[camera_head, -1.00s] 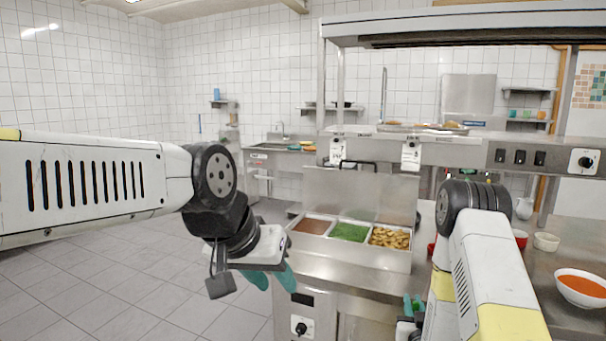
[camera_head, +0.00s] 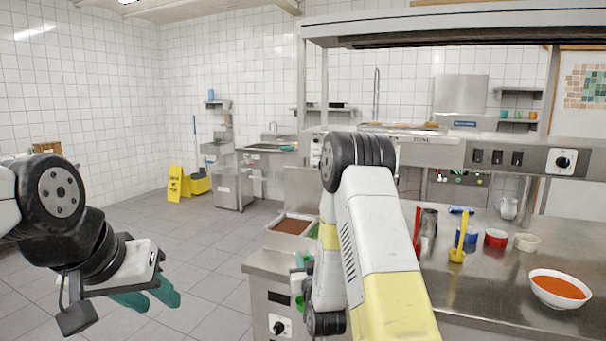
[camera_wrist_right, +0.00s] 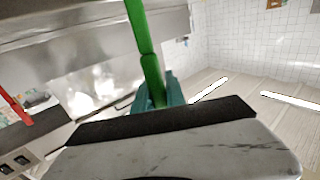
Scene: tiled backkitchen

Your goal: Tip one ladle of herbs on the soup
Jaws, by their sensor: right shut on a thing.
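The soup (camera_head: 558,287) is orange and fills a white bowl (camera_head: 560,302) on the right of the steel counter. The herbs (camera_head: 313,232) are a green fill in a counter pan, mostly hidden behind my right arm. My right gripper (camera_head: 303,262) is left of and below its forearm, near the counter's left end, partly hidden. In the right wrist view, its teal fingers (camera_wrist_right: 158,92) are shut on the green handle of a ladle (camera_wrist_right: 143,40); the ladle's bowl is not clearly visible. My left gripper (camera_head: 150,297) is open and empty over the floor, apart from the counter.
A pan of brown food (camera_head: 291,225) adjoins the herbs. A yellow ladle (camera_head: 459,245), a red-handled utensil (camera_head: 417,230), a red bowl (camera_head: 495,238) and a cream bowl (camera_head: 526,242) stand on the counter. A steel shelf (camera_head: 440,150) runs behind. The counter before the soup is clear.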

